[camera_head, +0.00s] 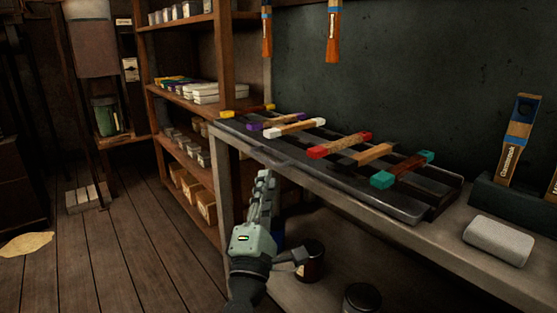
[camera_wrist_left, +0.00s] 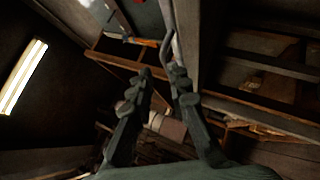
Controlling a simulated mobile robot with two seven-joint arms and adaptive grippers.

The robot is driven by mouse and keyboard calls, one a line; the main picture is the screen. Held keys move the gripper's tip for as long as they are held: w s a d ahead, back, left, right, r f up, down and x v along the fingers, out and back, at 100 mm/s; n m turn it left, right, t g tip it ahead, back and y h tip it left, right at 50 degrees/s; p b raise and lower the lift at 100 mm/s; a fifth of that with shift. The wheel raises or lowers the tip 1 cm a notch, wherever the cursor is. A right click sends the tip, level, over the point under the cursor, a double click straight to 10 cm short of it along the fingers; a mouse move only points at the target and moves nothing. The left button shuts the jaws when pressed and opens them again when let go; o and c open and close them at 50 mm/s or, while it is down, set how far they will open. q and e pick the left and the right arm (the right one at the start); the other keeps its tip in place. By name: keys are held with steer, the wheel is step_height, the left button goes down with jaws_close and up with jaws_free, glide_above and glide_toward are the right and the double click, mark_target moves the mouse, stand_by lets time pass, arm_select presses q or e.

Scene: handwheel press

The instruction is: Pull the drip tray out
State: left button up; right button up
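The drip tray (camera_head: 398,208) is a long, dark, shallow tray on the bench, with several coloured-handled brushes lying across it. A dark handle-like part (camera_head: 268,157) juts from its front edge. My left gripper (camera_head: 265,174) is just below and in front of that part, fingers pointing up to it. In the left wrist view its two fingers (camera_wrist_left: 160,71) stand apart with nothing between them. My right gripper is out of view.
Wooden shelves (camera_head: 188,105) stand at the bench's left end.

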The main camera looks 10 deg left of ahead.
mark_target(262, 158)
arm_select(q)
steer(key=shift+w+a+r+n+g+y, duration=0.15)
steer(key=shift+w+a+r+n+y, duration=0.35)
steer(key=shift+w, duration=0.9)
steer(key=shift+w+a+r+n+g+y, duration=0.3)
steer(key=shift+w+a+n, duration=0.3)
steer(key=shift+w, duration=0.75)
steer(key=shift+w+a+r+n+g+y, duration=0.1)
steer(key=shift+w+a+r+n+y, duration=0.35)
steer(key=shift+w, duration=0.95)
steer(key=shift+a+f, duration=0.1)
jaws_close()
